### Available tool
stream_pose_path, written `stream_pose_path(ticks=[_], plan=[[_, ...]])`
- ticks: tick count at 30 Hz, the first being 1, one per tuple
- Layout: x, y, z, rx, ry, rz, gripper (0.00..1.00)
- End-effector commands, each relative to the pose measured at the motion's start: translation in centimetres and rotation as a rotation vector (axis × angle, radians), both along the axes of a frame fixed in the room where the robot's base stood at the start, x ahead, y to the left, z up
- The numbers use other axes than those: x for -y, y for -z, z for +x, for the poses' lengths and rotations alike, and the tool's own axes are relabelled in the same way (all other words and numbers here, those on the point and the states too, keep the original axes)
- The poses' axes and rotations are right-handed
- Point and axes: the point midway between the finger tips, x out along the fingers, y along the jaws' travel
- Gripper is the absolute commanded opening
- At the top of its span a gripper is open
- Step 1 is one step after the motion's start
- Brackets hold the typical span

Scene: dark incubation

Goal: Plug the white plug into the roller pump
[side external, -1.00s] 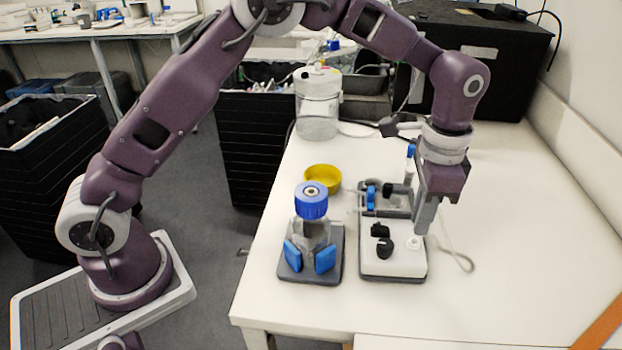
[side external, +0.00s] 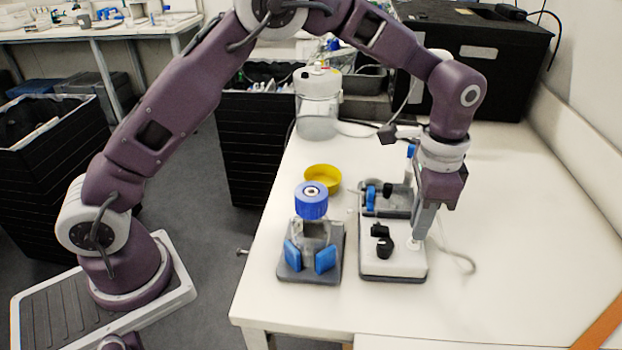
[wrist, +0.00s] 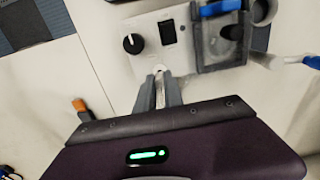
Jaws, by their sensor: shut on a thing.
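The roller pump (side external: 393,266) stands on the table with a white top, a black knob, a black switch and a grey head with a blue lever at its back. The pump's white panel also shows in the wrist view (wrist: 150,62). My gripper (side external: 417,236) points down at the right side of the pump top. In the wrist view, my gripper (wrist: 160,88) is shut on the white plug (wrist: 159,94), which shows as a narrow pale strip between the fingers. The fingertips hide most of the plug, and I cannot tell whether it is seated in the pump.
A stand with blue clamps (side external: 310,262) and a blue-capped vessel (side external: 311,202) is left of the pump. A yellow dish (side external: 322,179) and a white-lidded jar (side external: 317,110) stand behind. A pale cable (side external: 458,258) lies right of the pump. The table further right is clear.

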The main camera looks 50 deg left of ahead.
Motion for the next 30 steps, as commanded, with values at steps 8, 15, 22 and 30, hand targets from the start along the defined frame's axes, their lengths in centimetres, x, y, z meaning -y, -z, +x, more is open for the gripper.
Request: stream_pose_path(ticks=[8, 15, 22, 30], plan=[[0.00, 0.00, 0.00, 0.000, 0.000, 0.000, 0.00], [-0.01, 0.11, -0.01, -0.001, 0.000, 0.001, 0.00], [0.00, 0.45, 0.00, 0.000, 0.000, 0.000, 0.00], [0.01, 0.85, 0.02, 0.000, 0.000, 0.000, 0.00]])
